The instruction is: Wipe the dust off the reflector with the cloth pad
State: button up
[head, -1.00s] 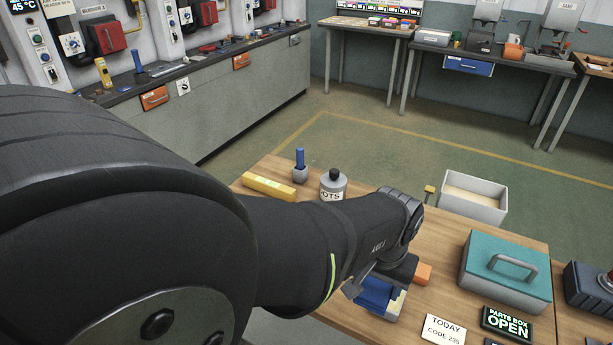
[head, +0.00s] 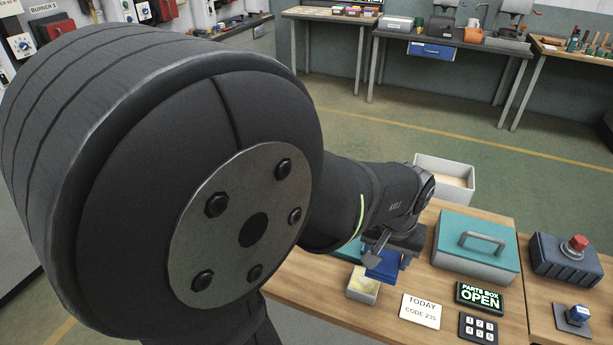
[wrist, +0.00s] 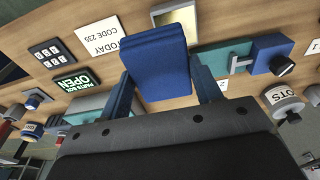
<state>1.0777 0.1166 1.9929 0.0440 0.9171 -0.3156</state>
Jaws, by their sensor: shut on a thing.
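My gripper (wrist: 162,84) is shut on a blue pad (wrist: 158,62), which sits between its two blue fingers in the wrist view. I cannot tell if the pad touches anything beneath. A teal stand (wrist: 213,58) and a blue block with a dark round face (wrist: 268,54) are right of the pad in the wrist view.
A code card (head: 420,310), an OPEN sign (head: 480,297), a keypad (head: 478,328) and a teal lidded box (head: 476,246) are to the right. A white bin (head: 445,178) stands behind.

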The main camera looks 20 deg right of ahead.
aim_at(378, 284)
jog(key=shift+d+f, duration=0.1)
jog(key=shift+f, duration=3.75)
jog(key=shift+w, duration=0.3)
jog(key=shift+c, duration=0.2)
jog(key=shift+w+a+f, duration=0.2)
jog(key=shift+w+a, duration=1.9)
jog(key=shift+a, duration=0.25)
jog(key=s+d, duration=0.4)
jog(key=shift+s+d, duration=0.3)
jog(key=shift+s, duration=0.05)
jog(key=shift+s+d+r, duration=0.1)
jog(key=shift+d+r, duration=0.05)
jog(key=shift+r, duration=3.95)
